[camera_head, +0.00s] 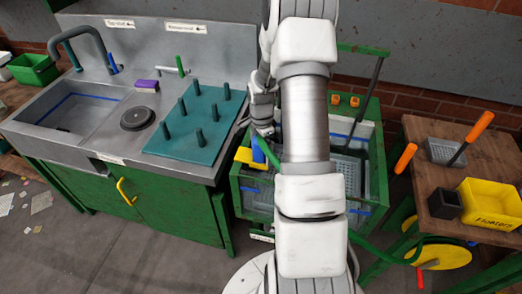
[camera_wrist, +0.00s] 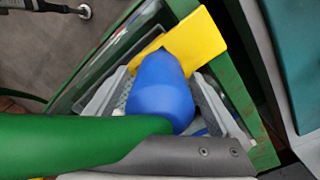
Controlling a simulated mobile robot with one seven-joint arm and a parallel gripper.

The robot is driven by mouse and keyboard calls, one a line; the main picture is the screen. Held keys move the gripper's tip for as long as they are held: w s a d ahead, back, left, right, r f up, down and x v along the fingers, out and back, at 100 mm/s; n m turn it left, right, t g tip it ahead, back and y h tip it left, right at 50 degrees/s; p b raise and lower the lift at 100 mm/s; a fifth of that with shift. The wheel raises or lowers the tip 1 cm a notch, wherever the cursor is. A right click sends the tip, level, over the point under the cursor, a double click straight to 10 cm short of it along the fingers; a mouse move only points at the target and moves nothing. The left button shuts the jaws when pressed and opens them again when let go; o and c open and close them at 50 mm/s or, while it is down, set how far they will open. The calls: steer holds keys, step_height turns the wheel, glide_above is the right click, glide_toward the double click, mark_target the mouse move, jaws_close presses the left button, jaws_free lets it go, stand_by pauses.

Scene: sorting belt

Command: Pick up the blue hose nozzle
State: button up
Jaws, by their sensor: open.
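The blue hose nozzle (camera_head: 257,150) is at the left edge of the green cart, beside a yellow bracket (camera_head: 249,158). In the wrist view the nozzle (camera_wrist: 160,88) is large and central, with the yellow bracket (camera_wrist: 182,44) just beyond it. A green hose (camera_wrist: 75,145) runs from the nozzle's near end to the left. My gripper (camera_head: 264,128) is just above the nozzle, partly hidden by my arm in the head view. Its light grey fingers stand apart on either side of the nozzle in the wrist view. Contact cannot be told.
The green cart (camera_head: 240,200) holds grey baskets and is partly hidden by my arm. A sink counter (camera_head: 60,143) with a teal peg board (camera_head: 172,143) stands close on the left. A wooden table (camera_head: 420,135) with a yellow bin (camera_head: 492,203) stands right.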

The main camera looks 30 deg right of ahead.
steer(key=shift+c, duration=0.3)
jaws_close()
step_height(320, 180, up, 10)
steer(key=shift+r, duration=0.1)
stand_by(0.5)
